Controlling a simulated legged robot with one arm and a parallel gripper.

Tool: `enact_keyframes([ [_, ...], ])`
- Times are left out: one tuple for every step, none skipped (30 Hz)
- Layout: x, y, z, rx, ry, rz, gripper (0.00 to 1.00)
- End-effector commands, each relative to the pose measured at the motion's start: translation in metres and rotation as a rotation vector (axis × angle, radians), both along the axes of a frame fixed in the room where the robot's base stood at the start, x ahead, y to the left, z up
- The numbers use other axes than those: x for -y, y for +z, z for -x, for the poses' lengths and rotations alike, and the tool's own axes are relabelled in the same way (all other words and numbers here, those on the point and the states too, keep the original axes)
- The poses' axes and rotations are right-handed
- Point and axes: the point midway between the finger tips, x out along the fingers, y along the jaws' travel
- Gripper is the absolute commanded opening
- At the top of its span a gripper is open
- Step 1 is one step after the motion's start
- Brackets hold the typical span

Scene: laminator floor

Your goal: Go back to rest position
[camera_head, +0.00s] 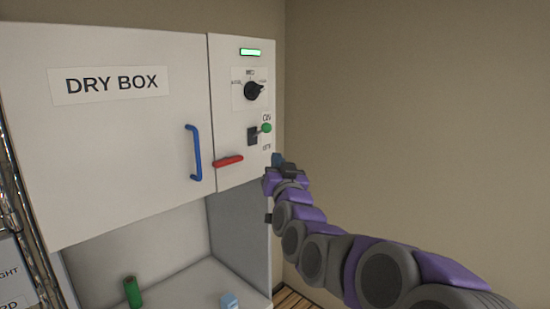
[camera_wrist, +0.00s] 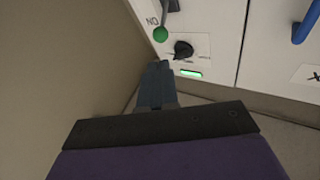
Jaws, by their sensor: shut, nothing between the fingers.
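My purple and grey arm reaches in from the lower right of the head view. My gripper (camera_head: 278,160) is at its far end, beside the right edge of the dry box control panel (camera_head: 228,130), just below the toggle switch with the green knob (camera_head: 266,128). In the wrist view my gripper (camera_wrist: 158,66) has its dark fingers together with nothing between them. The green knob (camera_wrist: 160,34) and the black dial (camera_wrist: 183,49) show just beyond the fingertips there. I cannot tell whether the fingers touch the panel.
The dry box door (camera_head: 110,125) is shut and has a blue handle (camera_head: 194,153). A green cylinder (camera_head: 132,292) and a light blue object (camera_head: 229,300) stand on the shelf below. The beige wall (camera_head: 420,120) is bare at right.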

Motion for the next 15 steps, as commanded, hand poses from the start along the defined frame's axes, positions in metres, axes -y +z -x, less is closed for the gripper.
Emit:
enact_keyframes([
  [0.002,-0.001,0.004,0.000,0.000,0.000,0.00],
  [0.002,-0.002,0.006,0.000,-0.001,0.000,0.00],
  [0.003,-0.003,0.008,-0.001,-0.001,0.000,0.00],
  [0.003,-0.004,0.010,-0.003,0.000,0.001,0.00],
  [0.003,-0.005,0.011,-0.005,0.001,0.002,0.00],
  [0.003,-0.007,0.013,-0.010,0.003,0.004,0.00],
  [0.003,-0.010,0.014,-0.018,0.005,0.008,0.00],
  [0.003,-0.014,0.016,-0.030,0.011,0.015,0.00],
  [0.003,-0.022,0.019,-0.056,0.020,0.028,0.00],
  [0.003,-0.030,0.022,-0.083,0.030,0.043,0.00],
  [0.004,-0.039,0.027,-0.112,0.039,0.058,0.00],
  [0.004,-0.054,0.034,-0.162,0.056,0.085,0.00],
  [0.005,-0.067,0.041,-0.204,0.067,0.106,0.00],
  [0.006,-0.083,0.048,-0.256,0.080,0.132,0.00],
  [0.008,-0.106,0.060,-0.327,0.096,0.166,0.00],
])
